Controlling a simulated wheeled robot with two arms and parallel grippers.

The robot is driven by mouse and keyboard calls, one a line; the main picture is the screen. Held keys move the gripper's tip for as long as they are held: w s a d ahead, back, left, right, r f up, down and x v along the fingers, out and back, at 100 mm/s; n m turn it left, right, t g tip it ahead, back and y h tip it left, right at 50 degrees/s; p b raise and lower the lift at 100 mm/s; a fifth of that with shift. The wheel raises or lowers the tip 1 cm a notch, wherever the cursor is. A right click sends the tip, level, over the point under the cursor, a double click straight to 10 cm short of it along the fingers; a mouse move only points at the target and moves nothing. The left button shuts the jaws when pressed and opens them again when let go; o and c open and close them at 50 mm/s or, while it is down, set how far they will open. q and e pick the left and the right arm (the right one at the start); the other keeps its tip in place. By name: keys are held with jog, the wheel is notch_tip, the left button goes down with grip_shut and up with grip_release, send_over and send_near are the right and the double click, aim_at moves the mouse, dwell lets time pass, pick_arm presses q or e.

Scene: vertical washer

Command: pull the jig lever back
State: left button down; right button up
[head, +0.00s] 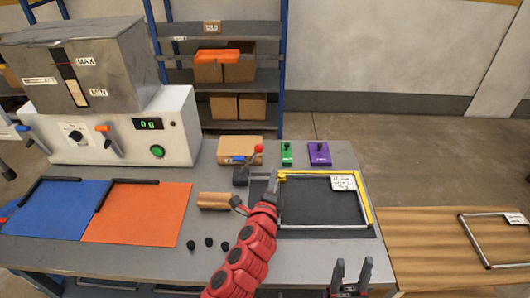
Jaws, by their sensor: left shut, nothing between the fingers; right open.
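The jig (325,226) is a dark plate with a grey and yellow frame on the grey table. Its lever, with a red knob (258,148), stands at the jig's back left corner and leans up to the right. My red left arm reaches up from the bottom centre. My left gripper (273,181) is shut and empty over the jig's left edge, just below and right of the lever knob. It looks apart from the knob, though depth is hard to judge. My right gripper (351,271) is open and empty at the bottom, in front of the jig.
A green block (287,154) and a purple block (319,154) lie behind the jig. A cardboard box (241,143) stands behind the lever. A brown block (213,200) and several black knobs (209,241) lie left of my arm. Blue and orange mats are farther left.

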aim_at(249, 161)
pick_arm(q)
jog(key=w+a+p, duration=0.2)
jog(key=w+p, duration=0.2)
jog(key=w, duration=0.5)
jog(key=shift+w+r, duration=0.2)
jog(key=shift+r, duration=0.05)
jog(key=shift+a+r, duration=0.1)
jog(key=shift+a, duration=0.1)
dwell(0.3)
